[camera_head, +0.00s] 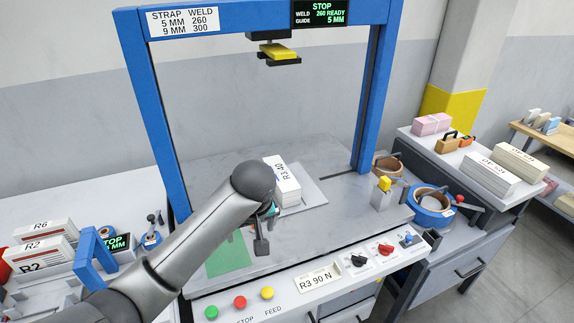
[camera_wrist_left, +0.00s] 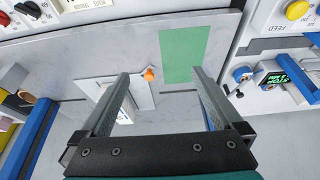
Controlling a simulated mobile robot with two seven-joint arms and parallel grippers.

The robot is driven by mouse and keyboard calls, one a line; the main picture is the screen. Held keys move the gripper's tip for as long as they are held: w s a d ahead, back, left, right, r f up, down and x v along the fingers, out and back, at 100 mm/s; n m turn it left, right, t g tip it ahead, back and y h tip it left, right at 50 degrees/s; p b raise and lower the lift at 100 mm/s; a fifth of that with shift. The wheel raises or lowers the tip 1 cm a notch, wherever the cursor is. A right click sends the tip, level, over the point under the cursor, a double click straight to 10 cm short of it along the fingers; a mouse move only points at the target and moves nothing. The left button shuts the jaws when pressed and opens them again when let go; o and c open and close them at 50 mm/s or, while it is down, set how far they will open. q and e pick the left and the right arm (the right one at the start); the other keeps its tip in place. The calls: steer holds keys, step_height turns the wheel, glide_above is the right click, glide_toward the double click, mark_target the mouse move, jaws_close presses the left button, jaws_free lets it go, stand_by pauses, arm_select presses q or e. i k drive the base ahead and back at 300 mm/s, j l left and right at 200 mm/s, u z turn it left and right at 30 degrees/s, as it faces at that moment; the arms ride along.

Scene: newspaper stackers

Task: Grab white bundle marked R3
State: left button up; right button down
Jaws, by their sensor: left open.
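The white bundle marked R3 40 (camera_head: 285,182) lies on the grey worktable (camera_head: 325,225) under the blue frame, on a pale plate (camera_head: 312,191). Its near end is partly hidden by my left arm. My left gripper (camera_head: 262,236) is over the table on the near side of the bundle. In the left wrist view the gripper (camera_wrist_left: 160,75) is open, with nothing held between its fingers. There the bundle (camera_wrist_left: 124,113) shows beside the left-hand finger, partly covered by it. My right gripper is not in view.
The blue strapping frame (camera_head: 151,110) stands around the table. A green mat (camera_head: 228,257) lies at the front left. Buttons and knobs (camera_head: 359,260) line the front edge. Other bundles, marked R2 (camera_head: 40,250) and R6, stand at left; more white bundles (camera_head: 489,175) lie on the right cabinet.

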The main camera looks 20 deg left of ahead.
mark_target(288, 192)
steer(key=i, duration=1.05)
